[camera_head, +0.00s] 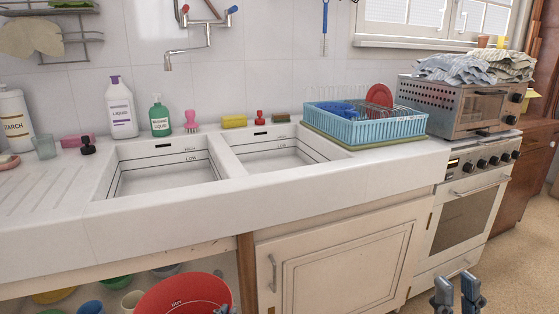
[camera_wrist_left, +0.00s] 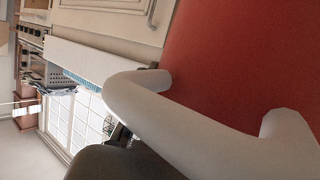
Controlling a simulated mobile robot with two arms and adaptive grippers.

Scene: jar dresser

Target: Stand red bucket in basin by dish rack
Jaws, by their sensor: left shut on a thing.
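The red bucket (camera_head: 180,296) is at the bottom edge of the head view, in front of the open shelf below the counter and partly cut off. In the left wrist view its red wall (camera_wrist_left: 235,60) and white handle (camera_wrist_left: 190,125) fill the right side. My left gripper (camera_head: 225,308) is at the bucket's right side, shut on its handle; its fingertips are mostly hidden. The right-hand basin (camera_head: 275,158), by the blue dish rack (camera_head: 372,128), is empty. My right gripper (camera_head: 457,292) is low at the lower right, its fingers apart with nothing between them.
The left-hand basin (camera_head: 165,175) is also empty. Bottles, a yellow sponge (camera_head: 234,121) and brushes line the back ledge, below the tap (camera_head: 185,48). The counter's thick front edge (camera_head: 245,210) stands between bucket and basins. An oven (camera_head: 465,195) is at the right.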

